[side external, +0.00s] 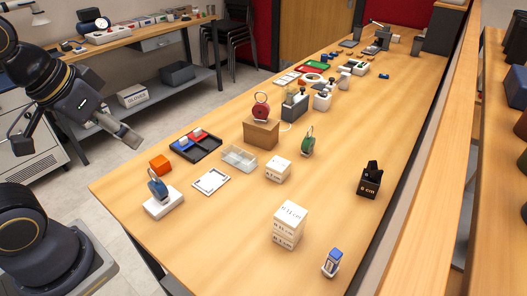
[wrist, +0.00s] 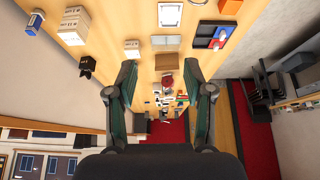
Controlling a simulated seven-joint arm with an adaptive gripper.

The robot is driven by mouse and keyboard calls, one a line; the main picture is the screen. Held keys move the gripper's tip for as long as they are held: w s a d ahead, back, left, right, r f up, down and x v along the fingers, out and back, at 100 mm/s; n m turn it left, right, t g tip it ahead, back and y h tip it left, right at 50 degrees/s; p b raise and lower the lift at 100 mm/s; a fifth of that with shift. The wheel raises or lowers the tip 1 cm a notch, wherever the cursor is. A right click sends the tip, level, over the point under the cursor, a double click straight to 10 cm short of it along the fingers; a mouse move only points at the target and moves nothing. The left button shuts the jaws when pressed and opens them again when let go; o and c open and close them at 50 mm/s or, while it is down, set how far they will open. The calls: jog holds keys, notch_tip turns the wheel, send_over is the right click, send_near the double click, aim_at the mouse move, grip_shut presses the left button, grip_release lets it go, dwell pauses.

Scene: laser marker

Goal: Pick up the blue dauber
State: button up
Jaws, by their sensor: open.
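A blue rounded piece with a loop on top (side external: 158,188), which looks like the blue dauber, stands on a white block (side external: 163,205) at the near left of the table in the side view. It does not clearly show in the wrist view. A red piece (side external: 261,108) and a green piece (side external: 308,142) of similar shape stand farther back. My gripper (side external: 131,139) hangs up and to the left of the blue piece, apart from it. In the wrist view my gripper (wrist: 161,75) has its fingers wide apart with nothing held.
An orange cube (side external: 160,165), a black tray with red and blue parts (side external: 180,153) and a framed white card (side external: 211,181) lie near the blue piece. White stacked boxes (side external: 289,226) and a small blue-and-white box (side external: 332,262) stand to the right. The near middle of the table is clear.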

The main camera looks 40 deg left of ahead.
jog(key=w+d+r+n, duration=0.2)
jog(key=w+d+r, duration=0.3)
jog(key=w+r, duration=0.5)
jog(key=w+d+f+g+h, duration=0.1)
jog(key=w+d+f, duration=0.1)
jog(key=w+d, duration=0.35)
jog(key=w+d+f+g, duration=0.1)
jog(key=w+d+g, duration=0.15)
jog(key=d, duration=0.55)
jog(key=m+g+y, duration=0.1)
jog(key=m+g, duration=0.1)
jog(key=m, duration=0.2)
send_over(336, 253)
notch_tip(336, 253, down, 16)
notch_tip(336, 253, down, 10)
jog(key=shift+f, duration=3.1)
grip_shut()
